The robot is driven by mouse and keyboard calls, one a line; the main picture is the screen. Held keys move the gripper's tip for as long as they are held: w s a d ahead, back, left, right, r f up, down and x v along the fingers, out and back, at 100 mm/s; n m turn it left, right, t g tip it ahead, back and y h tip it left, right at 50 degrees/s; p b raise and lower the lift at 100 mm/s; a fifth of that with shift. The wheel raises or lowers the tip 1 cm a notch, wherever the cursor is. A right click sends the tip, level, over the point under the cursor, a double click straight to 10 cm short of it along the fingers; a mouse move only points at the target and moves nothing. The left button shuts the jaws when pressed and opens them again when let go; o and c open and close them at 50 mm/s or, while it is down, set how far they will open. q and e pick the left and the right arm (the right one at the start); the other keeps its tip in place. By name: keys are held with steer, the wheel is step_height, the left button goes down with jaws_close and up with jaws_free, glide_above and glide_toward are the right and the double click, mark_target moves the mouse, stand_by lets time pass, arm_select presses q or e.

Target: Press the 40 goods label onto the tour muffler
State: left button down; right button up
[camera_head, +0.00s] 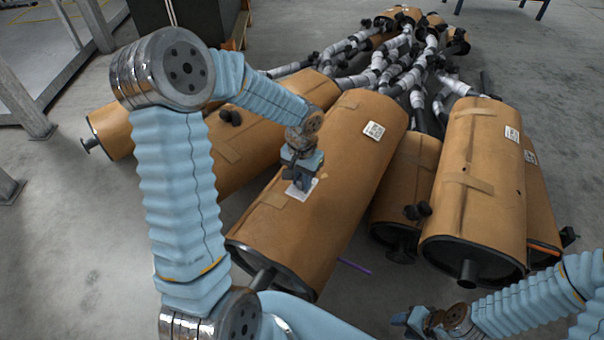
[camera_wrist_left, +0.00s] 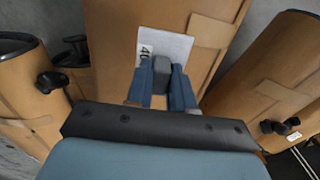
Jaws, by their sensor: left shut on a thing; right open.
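A large muffler wrapped in brown cardboard (camera_head: 355,165) lies at the centre of the head view, below my left gripper. It also fills the upper middle of the left wrist view (camera_wrist_left: 112,60). I cannot read "tour" on it. My left gripper (camera_head: 300,180) is shut, with a dark grey block between its blue fingers in the wrist view (camera_wrist_left: 160,82). The white label (camera_head: 303,190) is at the fingertips, against or just above the cardboard; "40" shows on it in the wrist view (camera_wrist_left: 170,46). Its lower part is hidden. My right gripper (camera_head: 408,322) is open and empty, low at the right.
Other wrapped mufflers lie left (camera_head: 240,150) and right (camera_head: 478,185), close beside the central one. White-and-black pipes (camera_head: 400,75) crowd the back. A small white tag (camera_head: 374,130) is on the central muffler's far part. Bare floor (camera_head: 90,230) is at the left.

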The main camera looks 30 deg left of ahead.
mark_target(302, 192)
arm_select(q)
step_height(302, 192, down, 4)
steer(key=shift+f+b, duration=0.1)
steer(key=shift+b, duration=1.15)
steer(key=shift+f+b, duration=0.95)
steer(key=shift+f, duration=0.1)
steer(key=shift+f, duration=0.3)
steer(key=shift+r, duration=0.15)
steer(key=shift+r, duration=0.4)
steer(key=shift+f+b, duration=0.55)
steer(key=shift+f, duration=0.05)
steer(key=shift+r, duration=0.15)
